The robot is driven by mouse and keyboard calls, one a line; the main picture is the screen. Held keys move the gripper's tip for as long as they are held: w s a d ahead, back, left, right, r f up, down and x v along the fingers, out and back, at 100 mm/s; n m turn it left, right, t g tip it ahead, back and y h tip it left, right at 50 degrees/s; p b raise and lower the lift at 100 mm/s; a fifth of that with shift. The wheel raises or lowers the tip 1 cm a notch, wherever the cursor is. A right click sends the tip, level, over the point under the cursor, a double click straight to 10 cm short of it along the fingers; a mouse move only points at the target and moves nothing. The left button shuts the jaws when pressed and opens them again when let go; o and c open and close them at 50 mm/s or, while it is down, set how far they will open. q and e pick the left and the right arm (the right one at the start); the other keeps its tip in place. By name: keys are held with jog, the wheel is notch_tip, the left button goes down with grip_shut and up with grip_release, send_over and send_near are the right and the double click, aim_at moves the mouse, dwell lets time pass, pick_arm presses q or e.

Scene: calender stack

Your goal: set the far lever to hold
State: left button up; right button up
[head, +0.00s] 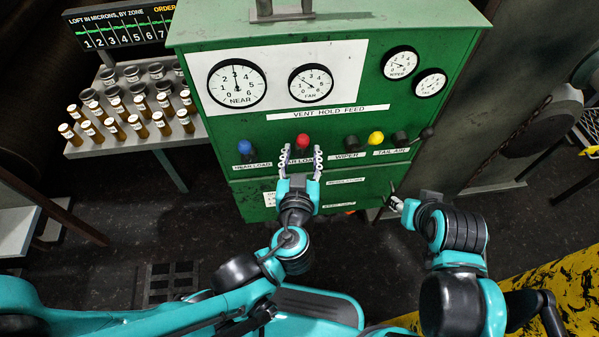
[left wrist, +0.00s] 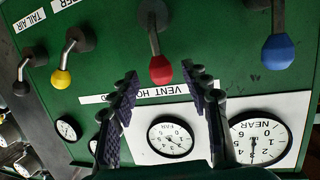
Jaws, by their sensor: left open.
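The far lever has a red knob (head: 302,141) on the green cabinet's front, above a partly covered label ending in LOAD. My left gripper (head: 301,155) is open, with its fingertips to either side of and just below the red knob. In the left wrist view the red knob (left wrist: 161,69) appears between the open fingertips, with no clear contact on either side. Its grey stem runs up to the panel. The VENT HOLD FEED label (head: 315,113) is above the knobs; which position the lever is at is hard to tell. My right gripper (head: 394,204) is low, right of the left one.
A blue knob (head: 245,148) is left of the red one. The FAR gauge (head: 311,82) and NEAR gauge (head: 237,84) are above. A rack of several capped jars (head: 135,122) stands left of the cabinet.

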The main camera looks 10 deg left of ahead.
pick_arm(q)
jog(key=v, duration=0.7)
jog(key=shift+s, duration=0.25)
dwell(0.3)
jog(key=a+f+g+h, duration=0.1)
jog(key=a+f+g, duration=0.1)
jog(key=a+g, duration=0.2)
jog(key=a+f+m+g, duration=0.1)
jog(key=a+f+g, duration=0.2)
jog(key=a, duration=0.3)
jog(key=shift+w+a+f+g+h, duration=0.15)
jog(key=shift+w+a+g+h, duration=0.25)
jog(key=shift+g, duration=0.1)
